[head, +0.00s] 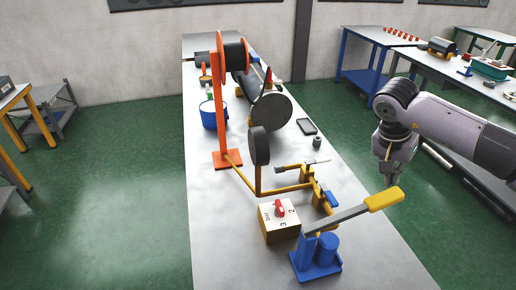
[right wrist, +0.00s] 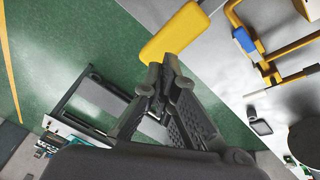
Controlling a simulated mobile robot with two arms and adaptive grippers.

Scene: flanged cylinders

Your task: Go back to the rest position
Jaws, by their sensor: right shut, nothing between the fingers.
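My right gripper (head: 390,178) hangs at the right edge of the long grey table (head: 210,215), above and behind the yellow handle (head: 384,198) of a blue-based lever tool (head: 318,250). In the right wrist view its fingers (right wrist: 158,75) are together with nothing between them. The yellow handle (right wrist: 172,32) shows just beyond the fingertips there; I cannot tell whether they touch it. My left gripper is not in view.
A box with a red knob (head: 279,222) and a yellow pipe frame (head: 300,186) stand beside the lever. An orange stand (head: 222,120) and a blue pot (head: 210,115) are farther back. Green floor (head: 110,190) is clear left of the table. Blue-legged benches (head: 360,60) stand at the back right.

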